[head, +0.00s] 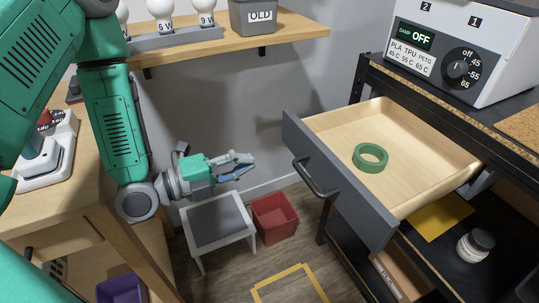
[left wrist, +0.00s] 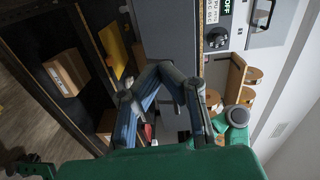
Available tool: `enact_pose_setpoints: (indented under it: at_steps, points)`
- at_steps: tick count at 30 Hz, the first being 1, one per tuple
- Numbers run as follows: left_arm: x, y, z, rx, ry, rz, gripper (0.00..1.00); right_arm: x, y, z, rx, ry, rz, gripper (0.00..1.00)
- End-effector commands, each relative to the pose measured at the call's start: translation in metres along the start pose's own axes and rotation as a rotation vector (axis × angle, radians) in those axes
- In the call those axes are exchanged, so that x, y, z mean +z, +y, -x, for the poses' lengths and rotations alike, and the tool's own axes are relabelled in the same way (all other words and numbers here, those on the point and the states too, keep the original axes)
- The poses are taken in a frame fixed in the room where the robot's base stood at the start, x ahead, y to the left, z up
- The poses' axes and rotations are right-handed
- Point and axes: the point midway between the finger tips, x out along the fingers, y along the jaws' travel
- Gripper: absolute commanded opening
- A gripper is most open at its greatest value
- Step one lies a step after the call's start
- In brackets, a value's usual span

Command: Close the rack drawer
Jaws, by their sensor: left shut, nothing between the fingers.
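The rack drawer (head: 345,189) stands pulled well out of the black rack on the right, its dark grey front facing left. A dark bar handle (head: 315,180) is on that front. A green ring (head: 370,158) lies inside on the pale wood bottom. My left gripper (head: 250,163) is shut and empty, left of the drawer front and apart from it, pointing right. Its fingers also show in the left wrist view (left wrist: 168,70), with a grey panel beyond them that looks like the drawer front. My right gripper is not in view.
A grey-topped white stool (head: 218,221) and a red bin (head: 274,218) stand on the floor below my left gripper. A wall shelf (head: 230,43) holds bulbs and a grey bin. A filament dryer (head: 459,48) sits on the rack top. Air between gripper and drawer is clear.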

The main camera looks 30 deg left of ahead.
Motion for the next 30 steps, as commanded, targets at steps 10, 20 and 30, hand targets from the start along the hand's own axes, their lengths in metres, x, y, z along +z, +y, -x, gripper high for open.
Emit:
enact_pose_setpoints:
  at_steps: [10,20,30]
  points:
    - [0.002,-0.006,-0.036,-0.037,0.008,-0.044,0.0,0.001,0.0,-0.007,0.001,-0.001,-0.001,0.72]
    - [0.002,-0.006,-0.088,-0.033,0.007,-0.041,0.0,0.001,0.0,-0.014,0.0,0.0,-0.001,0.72]
    - [0.001,-0.007,-0.099,-0.03,0.006,-0.039,0.0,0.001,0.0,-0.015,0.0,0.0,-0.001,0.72]
